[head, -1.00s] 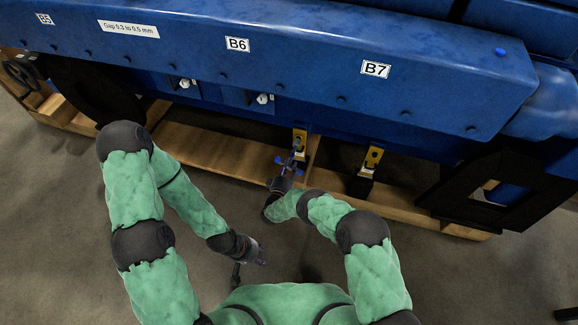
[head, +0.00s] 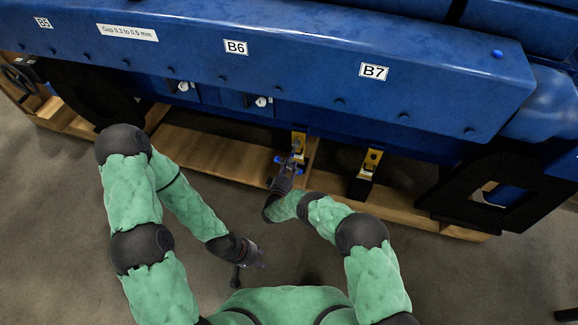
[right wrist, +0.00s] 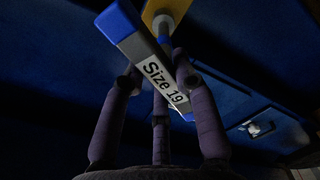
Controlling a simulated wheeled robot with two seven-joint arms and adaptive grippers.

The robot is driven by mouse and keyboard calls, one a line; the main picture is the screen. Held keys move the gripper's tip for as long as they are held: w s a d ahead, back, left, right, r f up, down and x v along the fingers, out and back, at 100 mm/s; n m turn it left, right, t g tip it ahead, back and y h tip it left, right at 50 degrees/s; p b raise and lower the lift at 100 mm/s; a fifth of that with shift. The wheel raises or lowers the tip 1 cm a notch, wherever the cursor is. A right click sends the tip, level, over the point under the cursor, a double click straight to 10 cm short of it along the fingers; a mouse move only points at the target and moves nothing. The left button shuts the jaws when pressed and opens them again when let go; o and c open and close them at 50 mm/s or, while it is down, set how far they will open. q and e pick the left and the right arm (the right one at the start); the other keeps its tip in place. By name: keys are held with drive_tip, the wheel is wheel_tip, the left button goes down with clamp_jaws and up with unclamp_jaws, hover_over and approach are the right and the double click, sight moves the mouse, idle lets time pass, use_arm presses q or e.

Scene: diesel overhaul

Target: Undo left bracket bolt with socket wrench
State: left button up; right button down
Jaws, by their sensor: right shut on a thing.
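The socket wrench (right wrist: 165,82) has a white "Size 19" label and blue ends. My right gripper (right wrist: 158,95) is shut on it, with fingers on both sides of the label. In the head view the wrench (head: 292,158) is small, at the foot of the left yellow bracket (head: 300,138). In the right wrist view its upper part lies close to the yellow bracket (right wrist: 158,12), where a blue piece shows. The bolt is hidden, and I cannot tell if the socket sits on it. My left gripper (head: 257,258) is low, away from the bracket; its fingers are unclear.
A second yellow bracket (head: 372,158) stands to the right. The blue engine (head: 290,75) overhangs both brackets, above a wooden pallet (head: 215,158). A black frame (head: 450,195) stands at the right. The floor (head: 70,200) in front is clear.

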drive_tip(key=shift+v, duration=1.75)
